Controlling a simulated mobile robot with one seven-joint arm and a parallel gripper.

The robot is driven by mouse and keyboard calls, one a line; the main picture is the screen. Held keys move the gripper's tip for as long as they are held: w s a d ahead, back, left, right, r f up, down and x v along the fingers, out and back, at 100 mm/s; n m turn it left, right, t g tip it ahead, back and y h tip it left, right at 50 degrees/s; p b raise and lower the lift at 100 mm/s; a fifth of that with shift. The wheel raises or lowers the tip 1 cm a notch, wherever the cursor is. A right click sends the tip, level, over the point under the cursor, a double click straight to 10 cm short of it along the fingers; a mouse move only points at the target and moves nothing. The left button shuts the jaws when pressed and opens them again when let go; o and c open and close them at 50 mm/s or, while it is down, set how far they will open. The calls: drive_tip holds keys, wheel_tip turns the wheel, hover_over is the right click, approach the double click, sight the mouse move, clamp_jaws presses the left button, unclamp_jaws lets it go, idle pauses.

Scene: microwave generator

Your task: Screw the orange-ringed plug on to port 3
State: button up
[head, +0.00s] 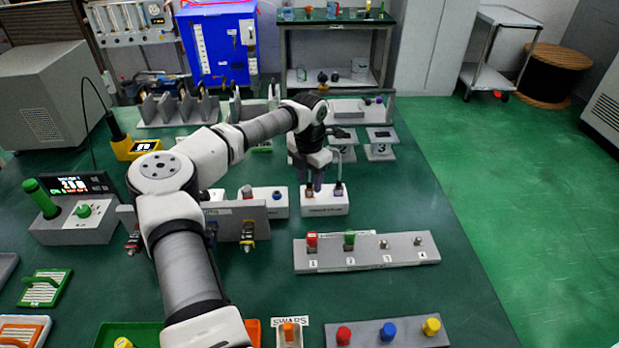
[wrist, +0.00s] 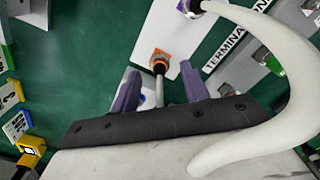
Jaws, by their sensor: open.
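In the head view the plug (head: 309,190) is small, at the holder's left. My gripper (wrist: 160,88) is open, its two purple fingers apart on either side of the plug's cable; I cannot tell if they touch it. In the head view my gripper (head: 313,180) is just above the holder. A grey strip (head: 366,262) carries positions marked 1 to 4; position 3 (head: 384,244) shows a bare metal connector. A separate grey stand (head: 380,149) also bears a 3.
A purple-ringed plug (head: 338,188) stands in the same holder, close on the right. A thick white cable (wrist: 285,80) loops beside my gripper. Red (head: 312,239) and green (head: 349,238) caps sit at positions 1 and 2. The table right of the strip is clear.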

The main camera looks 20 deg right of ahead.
drive_tip(key=shift+f, duration=0.8)
drive_tip(key=shift+c, duration=0.4)
clamp_jaws()
